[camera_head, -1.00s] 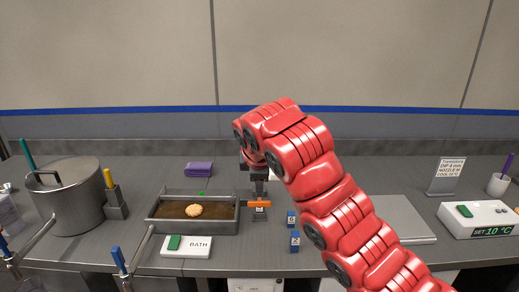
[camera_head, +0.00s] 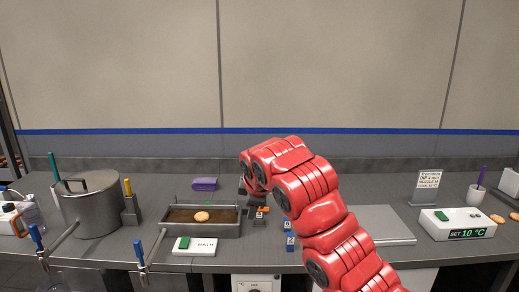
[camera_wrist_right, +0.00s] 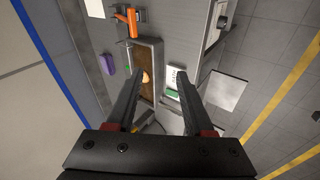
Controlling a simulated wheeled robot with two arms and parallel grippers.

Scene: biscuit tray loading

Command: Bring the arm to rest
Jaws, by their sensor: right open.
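My right arm (camera_head: 322,212) is red and comes in from the lower right in the head view, bent over the counter. Its gripper (camera_head: 254,200) hangs beside the right end of the bath tray, mostly hidden by the wrist. In the right wrist view the gripper (camera_wrist_right: 158,92) has its two fingers wide apart with nothing held between them. The bath tray (camera_head: 200,229) holds brown liquid, with a round biscuit (camera_head: 202,217) in it. The biscuit also shows in the right wrist view (camera_wrist_right: 146,77). My left gripper is not in view.
A steel pot (camera_head: 92,208) stands at the left. A white BATH box (camera_head: 195,247), an orange-handled item (camera_head: 262,210) and blue blocks (camera_head: 289,241) sit near the tray. A grey slab (camera_head: 385,226) and the SET 10 °C unit (camera_head: 457,223) are at right. A purple cloth (camera_head: 204,184) lies behind.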

